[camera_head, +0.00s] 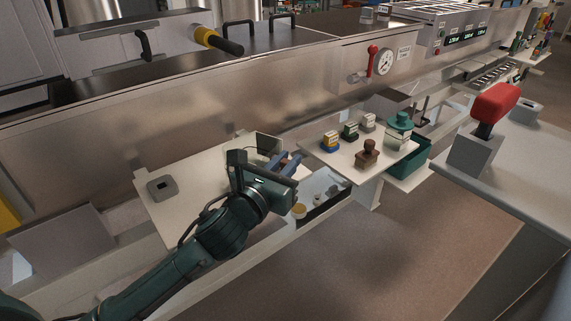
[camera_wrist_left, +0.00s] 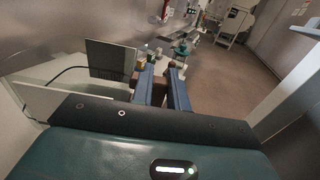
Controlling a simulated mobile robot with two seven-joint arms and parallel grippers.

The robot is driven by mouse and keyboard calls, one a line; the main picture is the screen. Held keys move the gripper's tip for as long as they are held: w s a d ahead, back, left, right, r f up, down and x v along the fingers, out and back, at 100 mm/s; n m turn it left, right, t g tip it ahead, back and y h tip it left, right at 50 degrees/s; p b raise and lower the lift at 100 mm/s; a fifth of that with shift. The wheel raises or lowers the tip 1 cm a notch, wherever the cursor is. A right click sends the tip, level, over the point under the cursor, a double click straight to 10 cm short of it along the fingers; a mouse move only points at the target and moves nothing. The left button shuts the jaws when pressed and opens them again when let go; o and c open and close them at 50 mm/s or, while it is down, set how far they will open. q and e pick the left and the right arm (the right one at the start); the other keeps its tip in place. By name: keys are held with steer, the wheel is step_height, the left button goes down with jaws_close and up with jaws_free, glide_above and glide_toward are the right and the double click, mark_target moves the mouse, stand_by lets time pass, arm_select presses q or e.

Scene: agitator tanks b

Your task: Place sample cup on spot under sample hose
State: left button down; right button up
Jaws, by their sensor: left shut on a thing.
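My left gripper (camera_head: 286,164) reaches in over the right end of a pale shelf beside the steel wall. Its two blue fingers also show in the left wrist view (camera_wrist_left: 163,88). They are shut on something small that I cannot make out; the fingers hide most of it. I cannot identify the sample cup with certainty. A small round tan-topped item (camera_head: 299,210) sits lower down, below the gripper. I cannot make out a sample hose or a marked spot. My right gripper is not in view.
The pale shelf (camera_head: 180,215) carries a grey block (camera_head: 161,188) and a dark panel (camera_head: 268,145). A second shelf (camera_head: 345,168) to the right holds several stamps and a green-lidded jar (camera_head: 399,128). A red-handled valve (camera_head: 372,62) and gauge (camera_head: 386,62) are on the wall.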

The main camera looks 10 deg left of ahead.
arm_select(q)
steer(key=shift+f, duration=0.1)
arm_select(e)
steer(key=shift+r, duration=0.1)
arm_select(q)
steer(key=c, duration=1.4)
jaws_free()
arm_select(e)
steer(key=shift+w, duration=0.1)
arm_select(q)
steer(key=shift+o, duration=0.2)
steer(key=v, duration=1.1)
steer(key=s+f+m+g, duration=0.1)
steer(key=s+f+m, duration=0.2)
steer(key=f+m, duration=0.4)
steer(key=s+d+f+m+g, duration=0.1)
steer(key=s+f+m, duration=0.3)
steer(key=m, duration=1.2)
steer(key=s+d+f+m+g, duration=0.1)
steer(key=s+f+m+g, duration=0.2)
steer(key=f+m, duration=0.6)
steer(key=m, duration=0.2)
steer(key=shift+s+f+m+b, duration=0.3)
steer(key=shift+s+m, duration=0.1)
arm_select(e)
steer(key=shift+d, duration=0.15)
